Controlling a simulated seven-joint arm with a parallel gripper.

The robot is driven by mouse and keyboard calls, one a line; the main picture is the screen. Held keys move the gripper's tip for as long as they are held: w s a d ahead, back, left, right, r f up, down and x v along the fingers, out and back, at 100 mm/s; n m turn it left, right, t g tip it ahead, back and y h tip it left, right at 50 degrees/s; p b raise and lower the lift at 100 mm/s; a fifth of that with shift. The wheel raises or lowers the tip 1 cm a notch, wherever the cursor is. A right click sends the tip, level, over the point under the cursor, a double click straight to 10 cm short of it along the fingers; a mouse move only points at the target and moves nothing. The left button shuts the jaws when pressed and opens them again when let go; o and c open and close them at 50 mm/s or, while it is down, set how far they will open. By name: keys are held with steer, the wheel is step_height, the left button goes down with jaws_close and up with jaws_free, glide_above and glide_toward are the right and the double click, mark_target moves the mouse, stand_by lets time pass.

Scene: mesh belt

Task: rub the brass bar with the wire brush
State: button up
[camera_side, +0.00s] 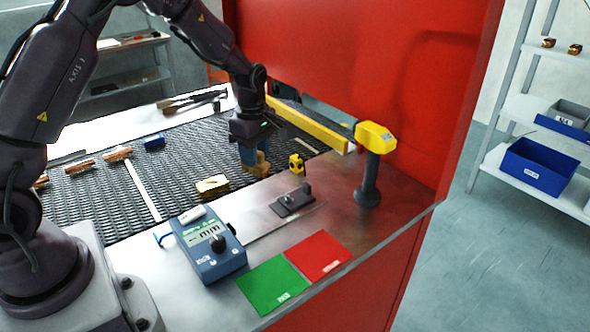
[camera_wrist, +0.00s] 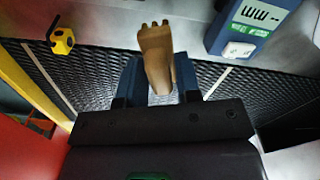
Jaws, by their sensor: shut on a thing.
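My gripper (camera_side: 255,158) points down low over the dark mesh belt (camera_side: 190,150). Its blue fingers are shut on a brown piece (camera_side: 259,168) whose lower end is at or close to the belt. In the wrist view the brown piece (camera_wrist: 157,58) sticks out between the fingers (camera_wrist: 158,85), with several rounded knobs at its far end. I cannot tell whether it is the wire brush or the brass bar. A brass-coloured block with a pale top (camera_side: 212,185) lies on the belt to the left of the gripper. Several copper-brown pieces (camera_side: 118,154) lie further left.
A yellow tape measure (camera_side: 297,164) stands right of the gripper. A dark fixture (camera_side: 293,200), blue meter (camera_side: 208,245), green mat (camera_side: 273,284), red mat (camera_side: 319,256) and yellow-headed post (camera_side: 372,160) occupy the front. A blue block (camera_side: 153,141) lies at the back left.

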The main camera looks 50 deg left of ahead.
steer(key=s+a+f+n, duration=0.1)
steer(key=s+a+n, duration=0.1)
steer(key=s+a, duration=0.45)
steer(key=s+a+f+n, duration=0.1)
steer(key=s+a+n, duration=0.2)
steer(key=a, duration=0.6)
steer(key=shift+m, duration=0.3)
steer(key=shift+f, duration=3.9)
steer(key=shift+w+d+f, duration=0.1)
steer(key=shift+w+f, duration=0.1)
steer(key=shift+w, duration=1.35)
steer(key=shift+w+d, duration=0.15)
steer(key=shift+w, duration=1.2)
steer(key=shift+w+d, duration=0.1)
steer(key=shift+w, duration=1.25)
steer(key=shift+s+a, duration=0.25)
steer(key=shift+s, duration=1.85)
steer(key=shift+s+a, duration=0.2)
steer(key=shift+s, duration=1.85)
step_height(320, 180, up, 8)
